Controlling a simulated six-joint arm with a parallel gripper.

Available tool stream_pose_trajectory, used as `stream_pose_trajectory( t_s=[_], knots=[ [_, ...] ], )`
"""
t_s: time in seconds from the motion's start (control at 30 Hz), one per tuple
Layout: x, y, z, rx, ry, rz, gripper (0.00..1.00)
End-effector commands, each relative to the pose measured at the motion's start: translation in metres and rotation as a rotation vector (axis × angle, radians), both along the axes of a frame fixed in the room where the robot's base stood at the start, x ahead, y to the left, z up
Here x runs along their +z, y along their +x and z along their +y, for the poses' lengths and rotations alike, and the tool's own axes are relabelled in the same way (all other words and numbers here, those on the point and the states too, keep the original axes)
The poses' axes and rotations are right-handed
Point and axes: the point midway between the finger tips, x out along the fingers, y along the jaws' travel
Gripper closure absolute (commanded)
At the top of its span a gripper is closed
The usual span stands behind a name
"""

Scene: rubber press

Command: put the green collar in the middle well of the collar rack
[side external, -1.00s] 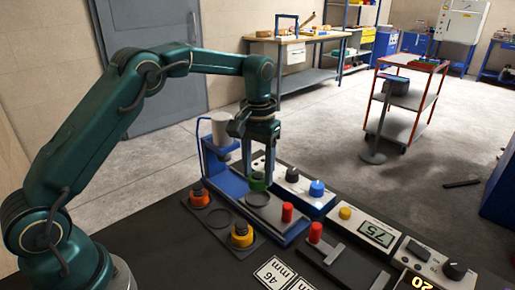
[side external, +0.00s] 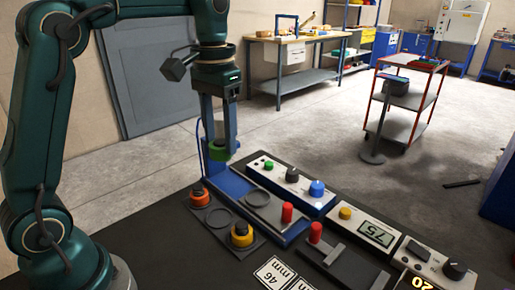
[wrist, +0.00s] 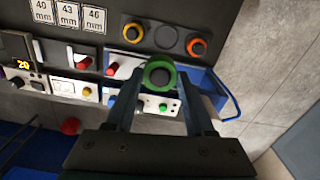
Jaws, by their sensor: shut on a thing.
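My gripper (side external: 220,148) is shut on the green collar (side external: 219,153), raised above the bench in front of the press. In the wrist view the green collar (wrist: 160,64) sits between the two fingertips. The collar rack (side external: 228,228) is a dark plate on the bench. Its middle well (side external: 219,218) is an empty ring. An orange collar (side external: 198,200) fills one end well and a yellow collar (side external: 241,240) the other, each around a dark core. In the wrist view the middle well (wrist: 166,37) lies beyond the held collar, apart from it.
The blue press bed (side external: 230,183) has an empty ring (side external: 258,197) and stands beside the rack. A red knob (side external: 287,212), a control box (side external: 315,196) and a 75 display box (side external: 376,234) stand to the right. Size cards (side external: 274,273) lie in front.

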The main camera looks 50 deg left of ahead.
Motion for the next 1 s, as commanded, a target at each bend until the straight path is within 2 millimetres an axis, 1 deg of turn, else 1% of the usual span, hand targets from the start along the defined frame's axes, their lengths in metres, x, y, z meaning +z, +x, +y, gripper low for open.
stream_pose_trajectory(
  t_s=[0.03,0.1,0.23,0.3,0.33,0.4,0.6,0.7,0.8,0.9,1.0],
  knots=[
    [0.000,-0.009,0.000,-0.015,0.000,-0.002,1.00],
    [-0.002,-0.018,0.000,-0.039,0.000,-0.002,1.00],
    [-0.009,-0.033,0.002,-0.085,0.001,-0.004,1.00],
    [-0.015,-0.040,0.007,-0.108,0.002,-0.005,1.00],
    [-0.019,-0.042,0.013,-0.110,0.002,-0.006,1.00],
    [-0.027,-0.045,0.030,-0.096,0.003,-0.007,1.00],
    [-0.043,-0.058,0.075,-0.005,0.003,-0.007,1.00],
    [-0.049,-0.067,0.092,0.045,0.002,-0.004,1.00],
    [-0.052,-0.073,0.103,0.079,0.001,-0.002,1.00],
    [-0.055,-0.076,0.106,0.095,0.000,0.000,1.00],
    [-0.062,-0.071,0.099,0.095,-0.002,0.002,1.00]
  ],
)
